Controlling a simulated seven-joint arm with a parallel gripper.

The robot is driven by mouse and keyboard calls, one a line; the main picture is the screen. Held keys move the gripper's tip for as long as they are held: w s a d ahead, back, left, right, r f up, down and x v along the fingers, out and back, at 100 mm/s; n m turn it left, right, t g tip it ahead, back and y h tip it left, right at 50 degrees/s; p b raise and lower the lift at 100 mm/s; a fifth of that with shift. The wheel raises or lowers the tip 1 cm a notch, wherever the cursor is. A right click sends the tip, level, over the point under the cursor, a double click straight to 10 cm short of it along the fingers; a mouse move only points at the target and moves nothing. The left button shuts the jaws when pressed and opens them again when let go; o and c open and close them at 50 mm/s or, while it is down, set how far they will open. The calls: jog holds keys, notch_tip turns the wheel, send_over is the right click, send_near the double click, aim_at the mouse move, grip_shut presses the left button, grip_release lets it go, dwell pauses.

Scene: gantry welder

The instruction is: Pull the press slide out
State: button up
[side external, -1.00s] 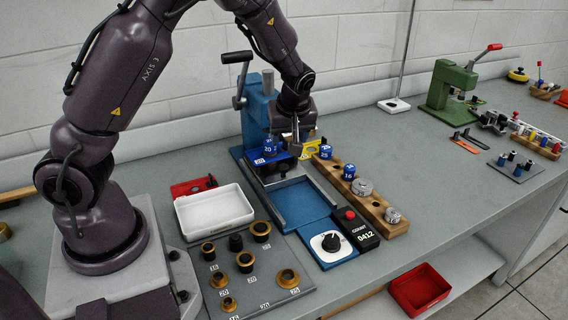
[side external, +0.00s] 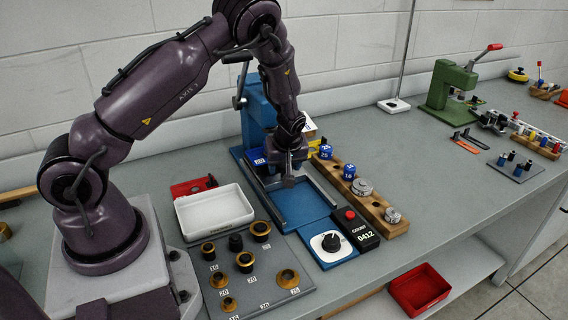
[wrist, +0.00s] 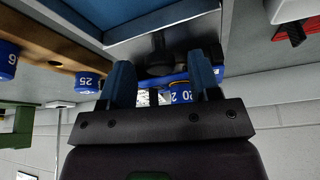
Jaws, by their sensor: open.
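The blue press (side external: 258,108) stands at the back of the bench, with a blue track plate (side external: 300,204) extending in front of it. The grey metal press slide (side external: 265,181) sits at the press end of this track, partly hidden by my gripper. In the wrist view the slide's grey face (wrist: 165,22) fills the top, with a dark knob (wrist: 158,60) on it. My gripper (wrist: 161,68) is open, its two blue fingers on either side of the knob. In the side view my gripper (side external: 288,172) points down at the slide's front. Finger contact with the knob cannot be told.
A wooden rack (side external: 375,205) with blue caps and metal parts stands close on the right. A counter box (side external: 358,230) and dial unit (side external: 331,246) sit at the track's front. A white tray (side external: 214,208) and grey ring board (side external: 256,276) lie left.

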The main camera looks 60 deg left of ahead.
grip_shut()
jog(key=d, duration=1.3)
jog(key=shift+d, duration=0.3)
jog(key=shift+c, duration=1.2)
grip_release()
jog(key=shift+d, duration=0.1)
jog(key=shift+o, duration=1.2)
jog(key=v, duration=1.3)
